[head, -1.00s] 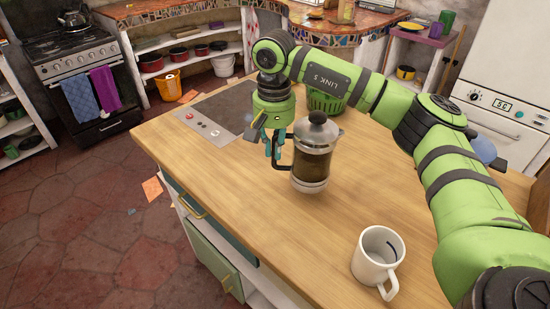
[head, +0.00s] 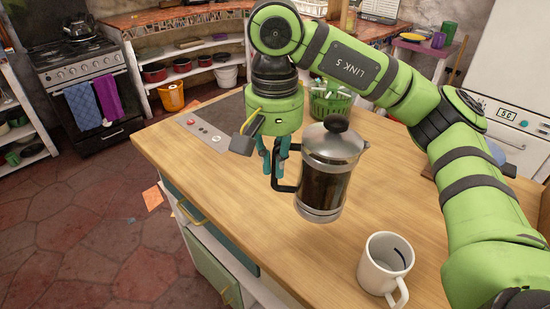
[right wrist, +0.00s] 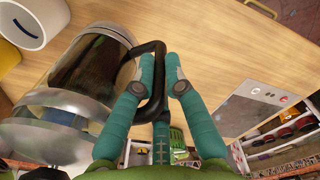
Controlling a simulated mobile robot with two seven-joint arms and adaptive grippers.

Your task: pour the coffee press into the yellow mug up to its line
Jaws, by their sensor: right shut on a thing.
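The coffee press (head: 325,180) is a glass cylinder with dark liquid, a metal lid and a black knob; it is nearly upright, seemingly above the counter. My right gripper (head: 273,170) is shut on its black handle. In the right wrist view the press (right wrist: 95,65) lies left of my right gripper (right wrist: 155,75), the handle between the fingers. A white mug (head: 372,274) with a dark line inside stands on the counter, right of and nearer than the press. It also shows in the right wrist view (right wrist: 42,12). No yellow mug is clearly seen. My left gripper is out of view.
The wooden counter (head: 215,172) is clear around the press and mug. A green basket (head: 330,105) stands behind the press, and a dark cooktop (head: 228,112) is at the back left. A yellow patch (right wrist: 6,56) shows at the left edge of the right wrist view, not identifiable.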

